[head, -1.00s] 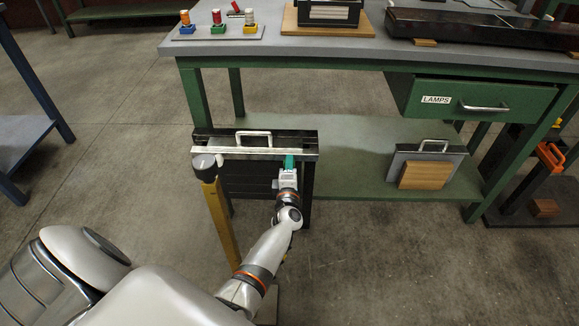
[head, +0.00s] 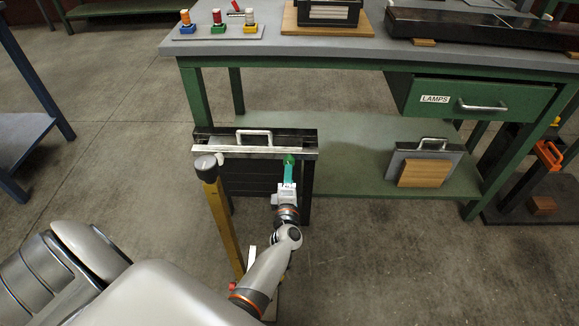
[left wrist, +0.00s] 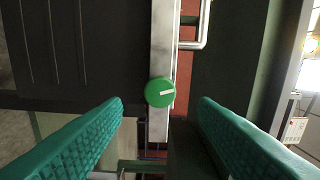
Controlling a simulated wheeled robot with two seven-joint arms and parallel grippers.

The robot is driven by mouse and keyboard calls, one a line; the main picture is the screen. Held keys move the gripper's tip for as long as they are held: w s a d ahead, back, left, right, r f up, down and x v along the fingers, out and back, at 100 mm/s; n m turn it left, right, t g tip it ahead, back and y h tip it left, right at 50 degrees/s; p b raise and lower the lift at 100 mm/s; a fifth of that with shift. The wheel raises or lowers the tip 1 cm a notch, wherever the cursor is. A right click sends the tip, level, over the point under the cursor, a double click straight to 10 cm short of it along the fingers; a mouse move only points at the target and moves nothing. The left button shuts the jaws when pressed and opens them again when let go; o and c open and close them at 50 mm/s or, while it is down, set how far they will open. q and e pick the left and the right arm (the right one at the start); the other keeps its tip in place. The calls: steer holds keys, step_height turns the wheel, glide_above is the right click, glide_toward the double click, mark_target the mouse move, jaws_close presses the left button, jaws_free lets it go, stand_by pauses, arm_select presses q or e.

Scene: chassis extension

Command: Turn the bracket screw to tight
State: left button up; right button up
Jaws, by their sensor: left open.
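The bracket screw appears as a round green knob (left wrist: 160,92) with a white line, on a pale metal rail in the left wrist view. The line lies nearly level in that picture. In the head view the knob (head: 289,159) is a small green spot near the right end of the rail (head: 230,150). My left gripper (head: 288,178) is open and empty, just on the near side of the knob. In the left wrist view its teal fingers (left wrist: 162,105) stand either side of the knob's line, apart from it. My right gripper is not seen.
The dark panelled unit with the rail has a handle (head: 254,133). A yellow post (head: 222,222) with a dark cap stands left of my arm. The green bench's lower shelf (head: 350,150) holds a handled plate with a wooden block (head: 425,173).

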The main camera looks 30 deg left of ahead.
arm_select(q)
steer(key=v, duration=0.6)
steer(key=shift+p, duration=0.3)
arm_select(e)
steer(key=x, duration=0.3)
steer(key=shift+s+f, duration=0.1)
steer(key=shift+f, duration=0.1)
arm_select(q)
steer(key=shift+s+d, duration=0.1)
